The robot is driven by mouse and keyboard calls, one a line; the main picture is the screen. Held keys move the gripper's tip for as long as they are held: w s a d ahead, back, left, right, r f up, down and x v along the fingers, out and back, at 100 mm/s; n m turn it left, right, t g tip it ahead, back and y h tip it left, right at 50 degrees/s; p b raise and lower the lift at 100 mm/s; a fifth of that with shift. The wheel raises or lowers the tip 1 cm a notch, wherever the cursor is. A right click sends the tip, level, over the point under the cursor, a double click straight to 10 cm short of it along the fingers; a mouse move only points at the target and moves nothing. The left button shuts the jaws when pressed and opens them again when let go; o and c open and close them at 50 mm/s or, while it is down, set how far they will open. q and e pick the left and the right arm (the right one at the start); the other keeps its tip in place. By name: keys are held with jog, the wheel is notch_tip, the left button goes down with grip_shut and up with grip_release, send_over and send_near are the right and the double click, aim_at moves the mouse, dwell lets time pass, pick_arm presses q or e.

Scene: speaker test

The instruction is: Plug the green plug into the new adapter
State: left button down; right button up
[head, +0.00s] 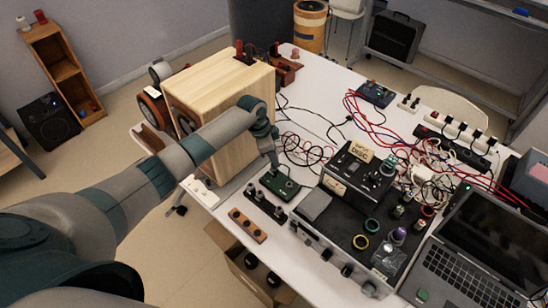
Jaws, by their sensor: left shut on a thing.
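My left gripper (274,163) reaches down from the left arm to just over a small dark green box (279,186) on the white table. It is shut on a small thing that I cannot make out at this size. I cannot tell whether that thing touches the box. I cannot single out the green plug by its colour, nor say which socket piece is the new adapter. Near the gripper are a black socket strip (264,205), a brown strip (247,226) with dark round tops, and a white strip (199,191). My right gripper is not in view.
A large wooden speaker cabinet (208,85) stands beside my left arm. A black-topped instrument (338,223) with coils and knobs is right of the gripper. Red and blue cables (372,122) and a white power strip (458,128) lie behind. A laptop (480,255) is at right.

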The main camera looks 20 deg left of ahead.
pick_arm(q)
jog(key=shift+f, duration=0.4)
jog(key=c, duration=1.6)
grip_release()
jog(key=shift+c, duration=0.2)
jog(key=shift+r, duration=0.2)
jog(key=shift+r+p, duration=2.05)
jog(key=shift+r, duration=1.6)
jog(key=shift+s, duration=0.1)
